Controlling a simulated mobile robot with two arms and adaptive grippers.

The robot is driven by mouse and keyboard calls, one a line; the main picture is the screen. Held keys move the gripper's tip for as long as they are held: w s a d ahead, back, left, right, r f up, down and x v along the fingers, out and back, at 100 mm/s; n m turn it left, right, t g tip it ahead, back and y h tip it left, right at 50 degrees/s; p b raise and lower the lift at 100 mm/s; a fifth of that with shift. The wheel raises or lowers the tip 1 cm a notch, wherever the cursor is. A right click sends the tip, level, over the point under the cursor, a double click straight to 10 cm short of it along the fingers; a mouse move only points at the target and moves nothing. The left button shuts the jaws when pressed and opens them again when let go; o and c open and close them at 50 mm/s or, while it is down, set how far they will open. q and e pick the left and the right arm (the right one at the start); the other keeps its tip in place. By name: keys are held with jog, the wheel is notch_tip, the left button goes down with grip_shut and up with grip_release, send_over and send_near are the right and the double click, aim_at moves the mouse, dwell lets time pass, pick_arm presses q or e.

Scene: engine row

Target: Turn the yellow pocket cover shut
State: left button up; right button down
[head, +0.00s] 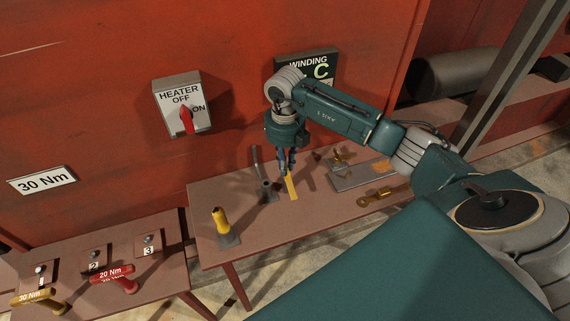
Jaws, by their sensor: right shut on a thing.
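The yellow pocket cover (291,187) shows as a narrow yellow strip at the middle of the brown table, right under my right gripper. My right gripper (285,173) points down from above, and its fingers are shut on the cover's upper end. The fingers and wrist hide part of the cover, so I cannot tell its exact angle or whether the pocket is covered. A dark grey bent pipe piece (263,182) stands close on the left of the fingers. My left gripper is not in view.
A yellow-capped post (220,222) stands at the table's left end. A grey plate (362,175) and brass pieces (378,195) lie on the right. A lower bench (140,265) holds red- and yellow-handled torque tools. The heater switch (182,105) is on the red wall behind.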

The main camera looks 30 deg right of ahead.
jog(key=m, duration=0.4)
jog(key=shift+w+d+b, duration=0.1)
jog(key=shift+d+b, duration=0.05)
jog(key=shift+b, duration=0.15)
jog(key=m, duration=0.4)
jog(key=shift+d+m, duration=0.15)
jog(key=shift+m, duration=0.25)
jog(key=m, duration=0.4)
jog(key=shift+d+r, duration=0.1)
jog(key=shift+d+m+p, duration=0.1)
jog(key=shift+m+p, duration=0.2)
jog(key=shift+m, duration=1.7)
jog(key=c, duration=1.7)
grip_release()
jog(key=shift+s, duration=0.2)
jog(key=shift+c, duration=0.2)
notch_tip(320, 180, up, 12)
